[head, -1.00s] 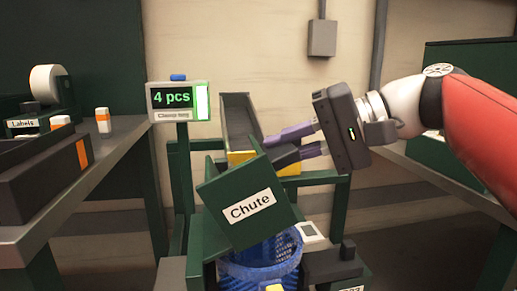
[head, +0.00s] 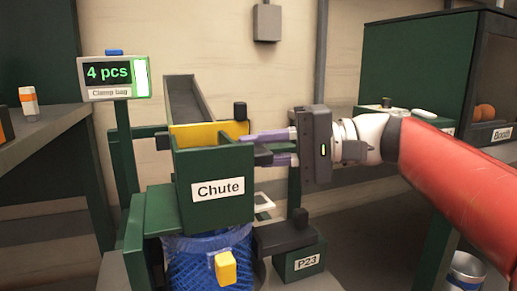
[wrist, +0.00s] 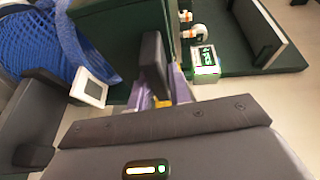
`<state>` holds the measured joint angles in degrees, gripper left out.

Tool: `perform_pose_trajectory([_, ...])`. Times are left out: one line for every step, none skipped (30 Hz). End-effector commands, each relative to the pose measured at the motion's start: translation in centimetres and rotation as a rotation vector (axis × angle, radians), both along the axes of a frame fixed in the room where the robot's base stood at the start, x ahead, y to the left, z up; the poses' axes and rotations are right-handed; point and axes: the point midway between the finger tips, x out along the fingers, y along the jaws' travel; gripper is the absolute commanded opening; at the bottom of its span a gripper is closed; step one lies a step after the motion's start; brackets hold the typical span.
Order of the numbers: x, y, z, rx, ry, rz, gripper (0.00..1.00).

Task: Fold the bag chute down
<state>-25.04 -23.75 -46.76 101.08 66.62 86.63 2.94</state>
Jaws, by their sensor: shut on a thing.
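The green chute box (head: 215,192), labelled "Chute", sits level above a blue mesh bag (head: 210,262) at the centre of the head view. My gripper (head: 252,148) is at the chute's upper right side, its purple fingers pointing left. In the wrist view my gripper (wrist: 165,88) is shut on a dark grey handle (wrist: 153,62) beside the chute's green wall (wrist: 115,38). The blue mesh (wrist: 45,42) shows at the upper left there. The exact finger contact is partly hidden.
A grey trough (head: 192,103) with a yellow front edge stands behind the chute. A display (head: 115,77) on a green post reads "Clamp bag" under a piece count.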

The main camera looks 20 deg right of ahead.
Motion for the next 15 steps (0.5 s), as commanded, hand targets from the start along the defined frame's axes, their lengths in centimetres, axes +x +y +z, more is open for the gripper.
perform_pose_trajectory([0.02,0.1,-0.75,-0.012,0.012,0.007,0.0])
perform_pose_trajectory([0.03,0.11,-0.77,-0.013,0.013,0.006,0.0])
perform_pose_trajectory([0.02,0.12,-0.79,-0.013,0.013,0.007,0.0])
perform_pose_trajectory([0.02,0.13,-0.81,-0.013,0.013,0.007,0.0])
perform_pose_trajectory([0.02,0.13,-0.82,-0.013,0.015,0.008,0.0])
perform_pose_trajectory([0.01,0.14,-0.84,-0.013,0.015,0.008,0.0])
perform_pose_trajectory([0.02,0.15,-0.85,-0.013,0.015,0.008,0.0])
perform_pose_trajectory([0.01,0.16,-0.86,-0.012,0.016,0.009,0.22])
perform_pose_trajectory([0.01,0.18,-0.87,-0.012,0.016,0.009,0.27])
perform_pose_trajectory([0.02,0.17,-0.85,-0.011,0.015,0.009,0.31])
perform_pose_trajectory([0.02,0.18,-0.83,-0.011,0.015,0.009,0.35])
perform_pose_trajectory([0.02,0.17,-0.78,-0.011,0.014,0.008,0.38])
perform_pose_trajectory([0.02,0.16,-0.75,-0.011,0.014,0.008,0.38])
perform_pose_trajectory([0.02,0.15,-0.71,-0.01,0.013,0.008,0.38])
perform_pose_trajectory([0.02,0.15,-0.67,-0.009,0.012,0.008,0.38])
